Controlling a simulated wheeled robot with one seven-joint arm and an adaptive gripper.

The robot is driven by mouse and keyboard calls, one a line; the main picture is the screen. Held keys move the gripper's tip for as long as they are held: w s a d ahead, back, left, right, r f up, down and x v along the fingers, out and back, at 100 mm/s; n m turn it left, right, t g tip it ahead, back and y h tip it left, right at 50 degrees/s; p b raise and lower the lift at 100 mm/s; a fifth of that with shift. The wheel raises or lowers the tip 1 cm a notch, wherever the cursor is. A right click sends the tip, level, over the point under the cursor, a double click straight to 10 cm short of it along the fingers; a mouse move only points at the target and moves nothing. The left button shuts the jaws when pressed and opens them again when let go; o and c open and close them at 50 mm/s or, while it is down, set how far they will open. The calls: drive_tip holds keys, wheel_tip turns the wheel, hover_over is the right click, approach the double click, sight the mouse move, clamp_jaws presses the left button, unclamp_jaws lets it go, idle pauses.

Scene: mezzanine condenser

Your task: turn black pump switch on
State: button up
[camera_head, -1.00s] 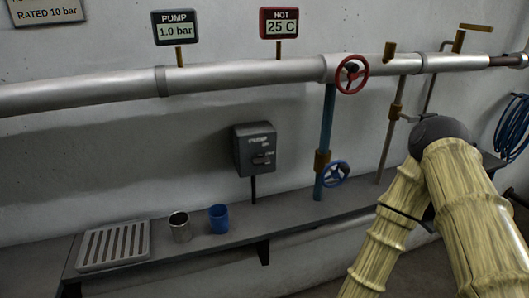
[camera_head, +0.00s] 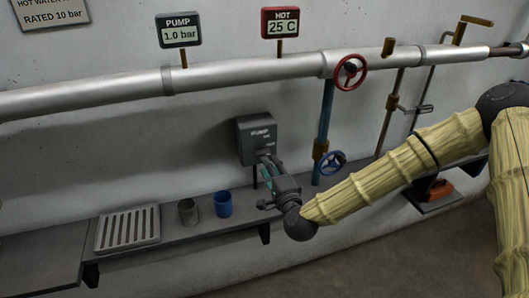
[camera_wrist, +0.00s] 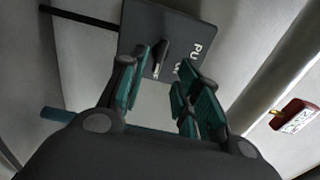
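The black pump switch (camera_head: 257,132) is a dark box on the wall, lettered PUMP, below the pipe. Its lower front is partly hidden by my gripper (camera_head: 266,170) in the head view. In the wrist view the switch box (camera_wrist: 185,32) lies just ahead, with a small grey lever (camera_wrist: 161,58) on its face. My gripper (camera_wrist: 166,66) is open, with teal-padded fingers and a clear gap. The lever appears between the fingertips, closer to the left finger. I cannot tell whether either finger touches it.
A silver pipe (camera_head: 240,75) runs above, with a red valve wheel (camera_head: 350,72). A blue wheel (camera_head: 331,163) is right of the gripper. A metal cup (camera_head: 188,211), blue cup (camera_head: 223,204) and slotted tray (camera_head: 128,229) stand on the shelf. PUMP reads 1.0 bar (camera_head: 181,33); HOT reads 25 C (camera_head: 280,26).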

sight(264, 155)
drive_tip(key=shift+p+x, duration=1.2)
drive_tip(key=shift+x, duration=2.3)
drive_tip(key=shift+s+f, duration=0.1)
clamp_jaws()
